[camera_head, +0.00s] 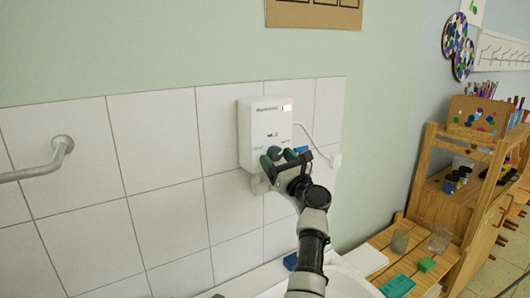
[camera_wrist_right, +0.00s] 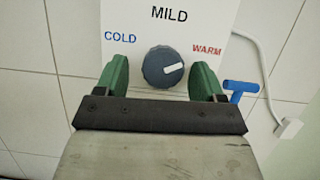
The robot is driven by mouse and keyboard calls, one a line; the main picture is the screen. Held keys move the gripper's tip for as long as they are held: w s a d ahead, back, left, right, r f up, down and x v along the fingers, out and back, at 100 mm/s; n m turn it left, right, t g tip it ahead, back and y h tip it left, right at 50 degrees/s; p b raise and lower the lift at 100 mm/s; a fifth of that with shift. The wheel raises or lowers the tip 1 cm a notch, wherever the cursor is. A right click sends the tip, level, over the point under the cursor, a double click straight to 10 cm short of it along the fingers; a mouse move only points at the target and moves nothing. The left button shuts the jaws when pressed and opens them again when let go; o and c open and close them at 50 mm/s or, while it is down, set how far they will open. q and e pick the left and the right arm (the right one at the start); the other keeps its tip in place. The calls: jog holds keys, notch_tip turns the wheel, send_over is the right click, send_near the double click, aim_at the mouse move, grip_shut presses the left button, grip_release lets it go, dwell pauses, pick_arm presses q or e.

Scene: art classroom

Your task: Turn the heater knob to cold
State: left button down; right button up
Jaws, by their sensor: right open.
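The white heater box (camera_head: 262,118) is mounted on the tiled wall above the basin. Its dark blue round knob (camera_wrist_right: 163,67) sits low on its front, and shows in the head view (camera_head: 273,153). The labels read COLD in blue at left, MILD above and WARM in red at right. The knob's white mark points right and slightly up, toward WARM. My right gripper (camera_wrist_right: 163,80) is open, with one green finger on each side of the knob and a visible gap on both sides. In the head view it is in front of the heater's lower edge (camera_head: 281,161). My left gripper is not in view.
A blue T-shaped tap or handle (camera_wrist_right: 240,88) sits just right of the right finger. A white cord (camera_head: 308,138) runs to a wall plug (camera_head: 335,160). A metal rail (camera_head: 42,166) is at left. A wooden shelf (camera_head: 462,190) with jars stands at right.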

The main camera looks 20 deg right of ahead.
jog(key=shift+r, duration=0.15)
jog(key=shift+s+d, duration=0.15)
jog(key=shift+s, duration=0.1)
jog(key=shift+c, duration=2.1)
jog(key=c, duration=0.5)
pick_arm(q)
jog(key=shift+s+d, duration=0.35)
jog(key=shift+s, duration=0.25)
